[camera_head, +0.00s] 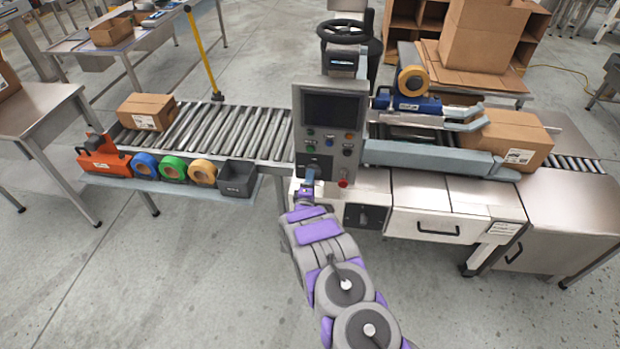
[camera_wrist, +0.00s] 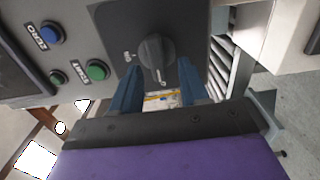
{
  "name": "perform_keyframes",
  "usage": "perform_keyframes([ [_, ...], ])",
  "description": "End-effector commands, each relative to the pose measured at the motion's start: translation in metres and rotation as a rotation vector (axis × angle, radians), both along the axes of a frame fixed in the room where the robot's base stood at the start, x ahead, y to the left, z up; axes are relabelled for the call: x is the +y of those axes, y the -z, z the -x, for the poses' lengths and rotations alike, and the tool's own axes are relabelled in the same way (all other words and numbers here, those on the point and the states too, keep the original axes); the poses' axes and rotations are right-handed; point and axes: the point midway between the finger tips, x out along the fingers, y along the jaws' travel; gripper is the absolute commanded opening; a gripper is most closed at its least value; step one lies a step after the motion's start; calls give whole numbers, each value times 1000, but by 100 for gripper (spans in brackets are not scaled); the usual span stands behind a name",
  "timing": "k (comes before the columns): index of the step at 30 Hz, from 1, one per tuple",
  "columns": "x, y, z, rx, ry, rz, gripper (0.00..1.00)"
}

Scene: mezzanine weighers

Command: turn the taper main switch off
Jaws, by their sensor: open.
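A grey control panel (camera_head: 331,122) with a dark screen stands at the middle of the taper. In the wrist view, a dark rotary knob (camera_wrist: 157,58) sits on a black plate (camera_wrist: 114,24), with small white markings too blurred to read. My gripper (camera_wrist: 158,86) is open, its two blue fingers pointing at the knob from either side of its lower end; contact cannot be told. In the head view, my gripper (camera_head: 310,178) is at the panel's lower left and partly covers that plate. Another dark knob (camera_head: 362,215) is on the cabinet front below.
Blue (camera_wrist: 51,33) and green (camera_wrist: 97,70) buttons sit close beside the plate. A red button (camera_head: 343,183) is at the panel's lower right. A roller conveyor (camera_head: 235,131) and a grey bin (camera_head: 237,178) lie left. The floor in front is clear.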

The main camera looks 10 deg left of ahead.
Motion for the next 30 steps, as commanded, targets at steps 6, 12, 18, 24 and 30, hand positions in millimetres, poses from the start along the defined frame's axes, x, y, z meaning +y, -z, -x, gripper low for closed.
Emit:
perform_keyframes([
  [6, 5, -1, 35, 0, -4, 2, 45],
  [12, 6, 0, 72, 1, -6, 5, 45],
  [18, 8, 0, 113, 1, -6, 4, 45],
  [24, 10, 1, 142, 1, -5, 4, 45],
  [30, 10, 1, 153, -1, -4, 4, 45],
])
